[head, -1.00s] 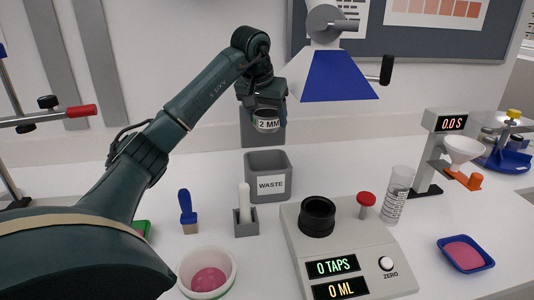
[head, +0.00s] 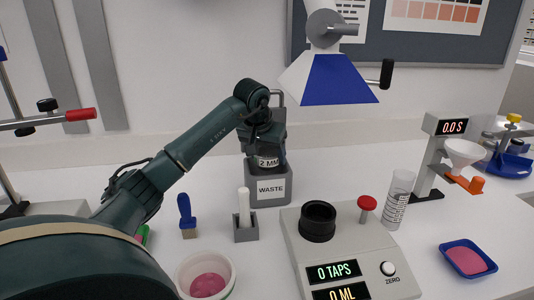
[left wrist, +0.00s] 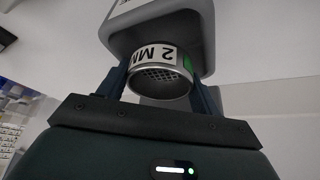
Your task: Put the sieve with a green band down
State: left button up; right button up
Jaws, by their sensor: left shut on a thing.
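My left gripper (head: 267,158) is shut on the sieve (head: 268,162), a short metal ring with a white "2 MM" label. In the left wrist view the sieve (left wrist: 160,76) sits between the fingers, with its mesh and a green patch of its band showing. In the head view it overlaps the top of the grey waste bin (head: 268,189); whether it is over, behind or touching the bin I cannot tell. My right gripper is not in view.
The tap counter (head: 345,240) is front right. A blue-white hood (head: 335,82) hangs above.

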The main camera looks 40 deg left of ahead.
pick_arm(q)
jog(key=shift+f, duration=0.3)
jog(key=shift+f, duration=0.25)
jog(key=o, duration=1.1)
jog(key=shift+d, duration=0.1)
jog(key=shift+r, duration=0.45)
jog(key=v, duration=1.2)
jog(key=shift+r, duration=0.15)
